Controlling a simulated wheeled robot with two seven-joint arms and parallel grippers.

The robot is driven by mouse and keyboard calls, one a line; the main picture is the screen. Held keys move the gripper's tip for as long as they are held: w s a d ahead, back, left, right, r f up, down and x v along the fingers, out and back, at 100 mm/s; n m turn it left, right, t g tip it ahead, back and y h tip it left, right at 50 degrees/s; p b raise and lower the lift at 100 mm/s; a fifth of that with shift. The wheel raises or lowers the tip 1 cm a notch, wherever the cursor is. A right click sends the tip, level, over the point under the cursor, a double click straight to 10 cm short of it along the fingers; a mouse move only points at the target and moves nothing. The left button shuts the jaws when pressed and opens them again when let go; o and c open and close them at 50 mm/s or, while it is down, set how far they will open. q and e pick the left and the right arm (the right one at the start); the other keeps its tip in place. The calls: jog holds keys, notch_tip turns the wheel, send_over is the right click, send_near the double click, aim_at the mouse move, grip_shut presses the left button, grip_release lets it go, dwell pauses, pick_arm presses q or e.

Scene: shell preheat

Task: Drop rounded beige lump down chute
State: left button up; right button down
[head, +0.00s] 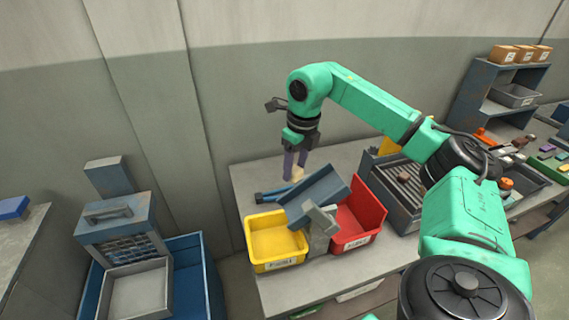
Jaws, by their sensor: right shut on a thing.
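The rounded beige lump (297,174) is small and sits at the fingertips of my right gripper (294,163). The gripper points down and its purple-grey fingers are shut on the lump, partly hiding it. A tilted blue-grey trough, which looks like the chute (318,196), stands on a grey stand just below and in front of the gripper. The lump is near the trough's back upper edge in the picture; whether they touch I cannot tell. My left gripper is not in view.
A yellow bin (272,250) and a red bin (371,213) flank the chute stand on the grey table (243,184). A blue tool-like object (268,196) lies left of the chute. A grey tray (392,200) with a brown block stands right. A blue-grey machine (115,230) stands far left.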

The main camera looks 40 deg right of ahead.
jog(key=f+b, duration=0.2)
jog(key=f, duration=0.1)
jog(key=d+f+b, duration=0.1)
jog(key=f+b, duration=0.1)
jog(key=b, duration=0.1)
jog(key=f+b, duration=0.2)
jog(key=f, duration=0.1)
jog(key=shift+s+d+f, duration=0.15)
jog(key=shift+d+f, duration=0.1)
jog(key=shift+f, duration=0.05)
jog(key=shift+f+b, duration=0.3)
jog(key=shift+b, duration=0.15)
jog(key=shift+d, duration=0.3)
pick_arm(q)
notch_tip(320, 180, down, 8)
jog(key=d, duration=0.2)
pick_arm(e)
jog(key=shift+c, duration=0.8)
grip_release()
jog(key=shift+a, duration=0.2)
